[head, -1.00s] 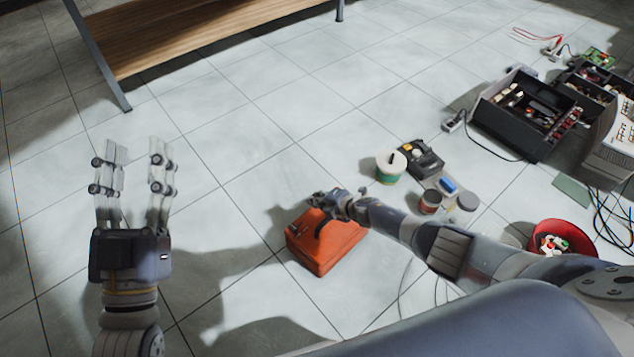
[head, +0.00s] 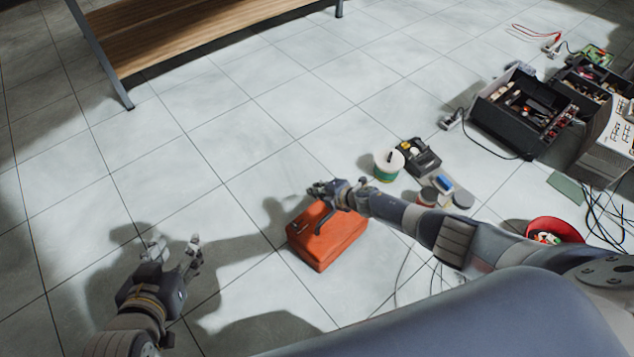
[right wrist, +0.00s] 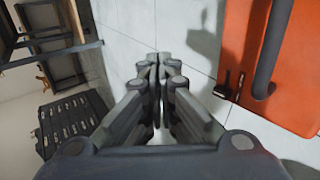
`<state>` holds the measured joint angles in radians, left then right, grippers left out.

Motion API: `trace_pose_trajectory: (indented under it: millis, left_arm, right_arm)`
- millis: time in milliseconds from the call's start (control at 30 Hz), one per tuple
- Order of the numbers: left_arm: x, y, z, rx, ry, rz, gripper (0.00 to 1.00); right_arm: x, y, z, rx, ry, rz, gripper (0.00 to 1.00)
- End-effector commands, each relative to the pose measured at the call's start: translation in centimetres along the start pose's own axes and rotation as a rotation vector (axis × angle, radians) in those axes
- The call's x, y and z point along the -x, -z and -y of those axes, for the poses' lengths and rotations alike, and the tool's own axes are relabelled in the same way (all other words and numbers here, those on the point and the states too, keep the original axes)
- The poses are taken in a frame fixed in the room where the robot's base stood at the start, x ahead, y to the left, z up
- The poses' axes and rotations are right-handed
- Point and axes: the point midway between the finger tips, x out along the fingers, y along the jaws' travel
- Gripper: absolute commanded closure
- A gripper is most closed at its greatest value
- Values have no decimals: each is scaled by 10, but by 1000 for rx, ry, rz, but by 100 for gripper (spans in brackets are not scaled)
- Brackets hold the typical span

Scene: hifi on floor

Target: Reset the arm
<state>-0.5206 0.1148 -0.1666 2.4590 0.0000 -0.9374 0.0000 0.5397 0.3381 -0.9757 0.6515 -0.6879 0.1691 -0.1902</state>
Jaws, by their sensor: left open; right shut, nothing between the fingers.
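My left gripper (head: 176,254) is at the lower left in the head view, open and empty above the bare tiled floor. My right gripper (head: 314,188) is by the far end of an orange case (head: 329,240) with a dark handle. In the right wrist view my right gripper (right wrist: 160,60) has its fingers together with nothing between them. The orange case (right wrist: 285,70) stands to the right of the fingers there, apart from them. My right forearm passes over the right side of the case in the head view.
A white and green spool (head: 388,165), a black device (head: 418,156) and small tins lie right of the case. A red bowl (head: 556,229), an open black toolbox (head: 520,110) and cables are further right. A wooden bench (head: 190,35) stands at the back. The floor at left is clear.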

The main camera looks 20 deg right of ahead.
Motion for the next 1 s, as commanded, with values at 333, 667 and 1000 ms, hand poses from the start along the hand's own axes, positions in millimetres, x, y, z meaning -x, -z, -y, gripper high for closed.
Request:
trace_pose_trajectory:
  millis: [333,667,1000]
  left_arm:
    - [26,-66,8,5,18,325,54]
    - [37,-87,11,8,24,425,54]
    - [37,-87,11,8,24,425,54]
  right_arm:
    - [10,0,-14,1,1,1,100]
    - [12,0,-17,0,0,1,100]
    - [13,53,-26,-178,-62,14,100]
